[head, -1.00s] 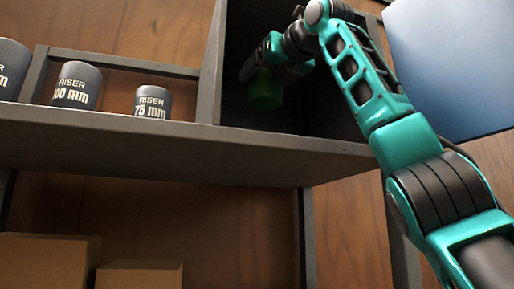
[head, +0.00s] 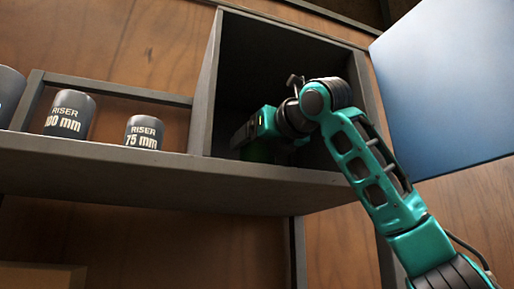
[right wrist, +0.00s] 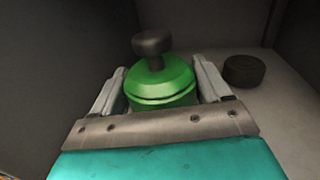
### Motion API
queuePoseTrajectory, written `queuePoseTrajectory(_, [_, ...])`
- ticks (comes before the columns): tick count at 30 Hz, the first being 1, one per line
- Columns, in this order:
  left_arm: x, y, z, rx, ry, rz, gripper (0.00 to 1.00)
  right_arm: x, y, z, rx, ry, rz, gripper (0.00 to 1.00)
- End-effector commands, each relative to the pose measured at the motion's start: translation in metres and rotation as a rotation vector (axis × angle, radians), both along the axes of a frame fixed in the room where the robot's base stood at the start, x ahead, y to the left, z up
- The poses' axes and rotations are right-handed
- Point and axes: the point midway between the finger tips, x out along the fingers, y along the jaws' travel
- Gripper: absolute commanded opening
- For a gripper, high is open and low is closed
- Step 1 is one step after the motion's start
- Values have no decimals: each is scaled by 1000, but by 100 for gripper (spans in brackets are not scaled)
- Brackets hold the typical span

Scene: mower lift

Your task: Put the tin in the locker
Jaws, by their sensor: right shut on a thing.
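The tin is green with a dark round knob on its lid. In the right wrist view the tin (right wrist: 162,84) stands between the two fingers of my right gripper (right wrist: 163,92), which is shut on it. In the head view my right gripper (head: 248,135) is inside the open locker (head: 203,85), low and near its floor. The tin (head: 257,152) shows there only as a dim green patch under the gripper. Its base is hidden, so I cannot tell whether it touches the floor. My left gripper is not in view.
A dark round puck (right wrist: 244,70) lies on the locker floor to the right of the tin. The blue door (head: 445,85) stands open at the right. Grey risers, including the 75 mm riser (head: 144,133), stand on the shelf (head: 120,172) left of the locker.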

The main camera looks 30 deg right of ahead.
Motion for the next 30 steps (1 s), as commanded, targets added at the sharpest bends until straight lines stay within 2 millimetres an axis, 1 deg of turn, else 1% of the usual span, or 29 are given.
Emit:
queuePoseTrajectory(4, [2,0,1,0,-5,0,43,-1,0,-7,-1,-4,1,21])
queuePoseTrajectory(14, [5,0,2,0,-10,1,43,-1,0,-9,0,-4,1,21])
queuePoseTrajectory(15, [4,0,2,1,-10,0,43,0,0,-11,0,0,0,77])
queuePoseTrajectory(22, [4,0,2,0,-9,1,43,0,0,-11,0,0,0,99])
queuePoseTrajectory(30, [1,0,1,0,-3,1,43,0,0,-8,0,-1,0,100])
